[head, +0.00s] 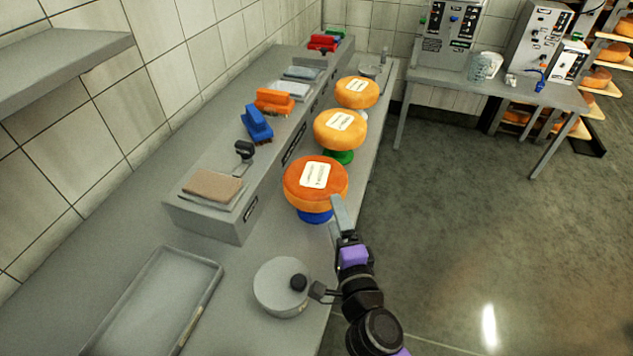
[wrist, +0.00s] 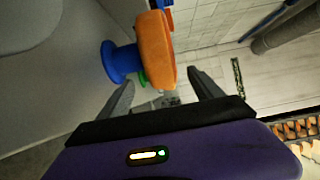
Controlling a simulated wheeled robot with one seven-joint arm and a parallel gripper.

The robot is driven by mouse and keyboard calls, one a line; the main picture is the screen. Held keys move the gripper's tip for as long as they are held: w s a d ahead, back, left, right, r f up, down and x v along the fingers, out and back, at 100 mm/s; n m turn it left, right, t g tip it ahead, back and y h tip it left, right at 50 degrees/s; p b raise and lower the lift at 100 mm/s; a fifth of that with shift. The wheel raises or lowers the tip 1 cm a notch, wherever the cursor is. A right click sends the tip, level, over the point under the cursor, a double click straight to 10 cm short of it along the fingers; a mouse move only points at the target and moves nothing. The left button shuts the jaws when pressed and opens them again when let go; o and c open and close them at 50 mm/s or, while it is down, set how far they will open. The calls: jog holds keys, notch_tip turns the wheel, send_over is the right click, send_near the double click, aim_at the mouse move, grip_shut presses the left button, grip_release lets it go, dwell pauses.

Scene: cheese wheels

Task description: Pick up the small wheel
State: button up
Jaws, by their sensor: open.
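Three orange cheese wheels with white labels stand in a row on raised stands. The nearest wheel (head: 296,188) is on a blue stand (head: 314,216), the middle wheel (head: 336,137) on a green stand (head: 343,157). The far wheel (head: 350,101) looks smallest, though distance makes true sizes hard to judge; its stand is mostly hidden. My gripper (head: 339,212) is open and empty, just right of the nearest wheel. In the wrist view the nearest wheel (wrist: 156,48) and its blue stand (wrist: 119,62) lie beyond the parted fingers, apart from them.
A lidded metal pot (head: 268,294) and a metal tray (head: 150,310) sit at the counter's near end. A raised shelf (head: 243,212) behind the wheels carries a brown pad (head: 212,185), a blue brush (head: 256,124) and an orange brush (head: 274,98). The floor right is open.

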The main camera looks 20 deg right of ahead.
aim_at(315, 183)
jog(key=w, duration=0.4)
jog(key=shift+w+d+r, duration=0.1)
jog(key=shift+w+d, duration=0.15)
jog(key=shift+d, duration=0.1)
grip_shut()
jog(key=shift+r, duration=0.2)
